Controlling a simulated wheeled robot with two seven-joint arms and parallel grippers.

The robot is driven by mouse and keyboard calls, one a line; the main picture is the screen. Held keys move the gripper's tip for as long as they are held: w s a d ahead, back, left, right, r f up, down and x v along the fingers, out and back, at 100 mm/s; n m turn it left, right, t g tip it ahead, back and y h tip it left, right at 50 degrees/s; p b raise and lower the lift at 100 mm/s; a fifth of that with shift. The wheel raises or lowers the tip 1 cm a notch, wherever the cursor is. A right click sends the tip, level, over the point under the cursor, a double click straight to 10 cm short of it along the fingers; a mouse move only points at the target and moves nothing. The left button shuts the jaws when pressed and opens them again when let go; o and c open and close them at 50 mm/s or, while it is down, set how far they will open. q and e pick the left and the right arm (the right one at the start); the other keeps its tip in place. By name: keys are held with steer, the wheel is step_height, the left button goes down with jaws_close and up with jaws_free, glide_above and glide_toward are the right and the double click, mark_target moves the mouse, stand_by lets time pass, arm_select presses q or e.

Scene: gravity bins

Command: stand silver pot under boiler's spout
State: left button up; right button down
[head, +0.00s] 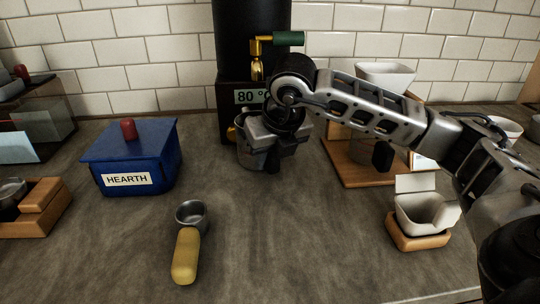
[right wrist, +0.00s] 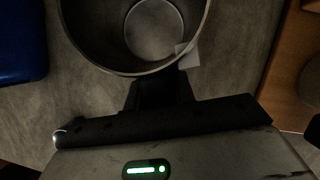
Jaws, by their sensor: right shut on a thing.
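The silver pot (head: 251,158) is at the foot of the black boiler (head: 250,30), in front of its 80 °C display (head: 246,96). My right gripper (head: 274,158) is shut on the pot at its near right side. In the right wrist view the gripper (right wrist: 160,90) meets the pot (right wrist: 98,40) at its near side; the pot is open-topped and looks empty. A brass tap (head: 257,66) with a green handle (head: 289,38) is on the boiler's front, above the pot. My arm hides part of the boiler, and I cannot tell whether the pot touches the counter.
A blue HEARTH box (head: 131,160) stands left of the pot. A metal scoop with a yellow handle (head: 186,257) lies in front. A wooden stand (head: 350,165) is to the right, behind a white holder on a wooden base (head: 418,242).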

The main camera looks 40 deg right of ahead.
steer(key=shift+f, duration=0.15)
steer(key=c, duration=1.1)
jaws_free()
steer(key=p+v, duration=0.1)
steer(key=v, duration=1.5)
steer(key=shift+s+f+p, duration=0.15)
steer(key=shift+p, duration=0.15)
